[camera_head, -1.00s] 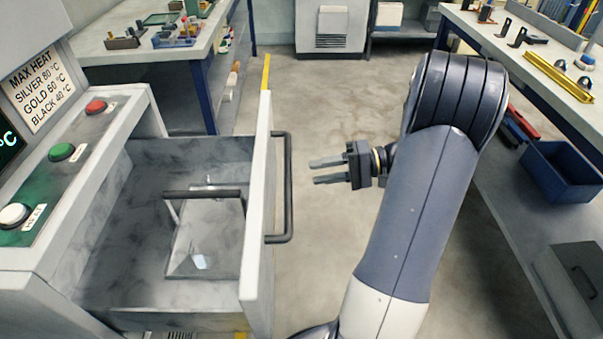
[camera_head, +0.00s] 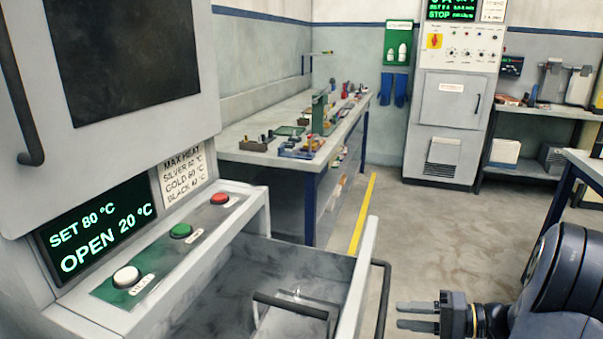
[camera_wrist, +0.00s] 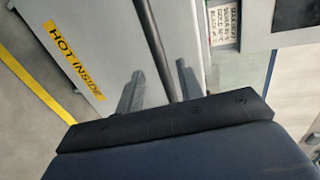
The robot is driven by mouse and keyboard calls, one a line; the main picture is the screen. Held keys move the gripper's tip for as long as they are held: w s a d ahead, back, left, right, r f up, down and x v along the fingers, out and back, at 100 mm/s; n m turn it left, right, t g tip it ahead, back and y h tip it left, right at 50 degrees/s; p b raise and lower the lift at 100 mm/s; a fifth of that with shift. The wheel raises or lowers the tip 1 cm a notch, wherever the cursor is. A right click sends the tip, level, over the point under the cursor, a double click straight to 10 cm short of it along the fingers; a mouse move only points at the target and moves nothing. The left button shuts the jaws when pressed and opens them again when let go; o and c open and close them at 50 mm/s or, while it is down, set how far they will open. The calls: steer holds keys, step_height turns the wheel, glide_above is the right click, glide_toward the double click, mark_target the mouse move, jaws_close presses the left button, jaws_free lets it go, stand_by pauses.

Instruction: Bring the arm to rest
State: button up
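My gripper (camera_head: 418,317) is at the bottom right of the head view, to the right of the open drawer's front panel (camera_head: 357,280). Its two fingers are parallel with a gap between them, and nothing shows in the gap in the head view. In the wrist view the fingers (camera_wrist: 158,88) point towards the drawer front, which bears a yellow "HOT INSIDE" label (camera_wrist: 75,60). The dark drawer handle (camera_wrist: 155,45) appears between the fingers there, but the head view shows the gripper apart from it. My arm's lower part is out of the frame.
The machine's display (camera_head: 98,228) reads "SET 80 °C" and "OPEN 20 °C". White, green and red buttons (camera_head: 180,231) sit below it. A metal carrier with a dark handle (camera_head: 290,304) lies in the drawer. A workbench (camera_head: 262,152) and control cabinet (camera_head: 450,110) stand behind. Floor (camera_head: 405,225) is clear between.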

mark_target(379, 313)
steer(key=x, duration=0.6)
steer(key=shift+w+a, duration=0.1)
steer(key=shift+a, duration=0.2)
